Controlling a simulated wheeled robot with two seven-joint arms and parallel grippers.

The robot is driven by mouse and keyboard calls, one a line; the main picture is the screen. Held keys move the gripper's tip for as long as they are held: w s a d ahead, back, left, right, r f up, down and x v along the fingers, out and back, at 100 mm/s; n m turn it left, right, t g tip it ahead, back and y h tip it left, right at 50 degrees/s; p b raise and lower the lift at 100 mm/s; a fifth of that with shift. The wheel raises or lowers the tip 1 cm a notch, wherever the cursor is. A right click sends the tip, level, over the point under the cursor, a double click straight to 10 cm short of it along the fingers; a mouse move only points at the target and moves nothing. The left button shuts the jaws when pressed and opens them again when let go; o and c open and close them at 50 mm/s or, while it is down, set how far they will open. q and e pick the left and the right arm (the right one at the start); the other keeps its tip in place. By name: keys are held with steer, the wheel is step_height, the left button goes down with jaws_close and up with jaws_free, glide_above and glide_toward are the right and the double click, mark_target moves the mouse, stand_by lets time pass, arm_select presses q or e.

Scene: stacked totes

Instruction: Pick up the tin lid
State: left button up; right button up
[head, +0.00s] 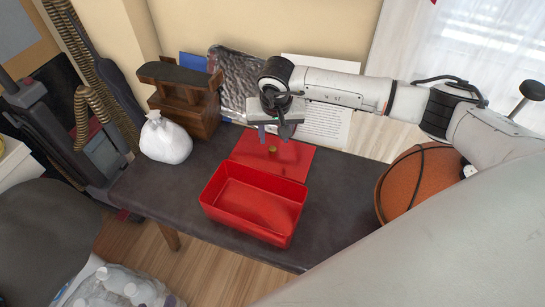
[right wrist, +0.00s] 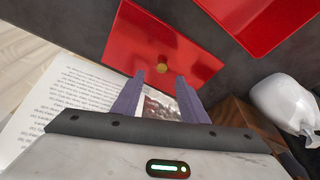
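The tin lid (head: 297,160) is a flat red plate with a small brass knob (head: 272,150), lying on the dark bench behind the open red tin (head: 222,216). My right gripper (head: 273,137) is above the lid, fingers pointing down, open and empty. In the right wrist view the lid (right wrist: 135,40) lies beyond my fingertips (right wrist: 160,77). The knob (right wrist: 161,68) shows between and just past the two purple fingers, and I see no contact. The tin (right wrist: 262,20) shows at the top right there. My left gripper is not in view.
A white bag (head: 165,140) and a wooden stand (head: 200,118) are on the left of the bench. A printed sheet (head: 325,128) and crumpled foil-like item (head: 232,75) lie behind the lid. A basketball (head: 415,185) is at right. Bench (head: 340,205) right of the tin is clear.

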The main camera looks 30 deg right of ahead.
mark_target(273, 148)
steer(key=b+x, duration=0.1)
steer(key=x, duration=0.5)
steer(key=shift+w+a+f+b, duration=0.2)
steer(key=shift+f+b, duration=0.1)
steer(key=shift+b, duration=0.1)
jaws_close()
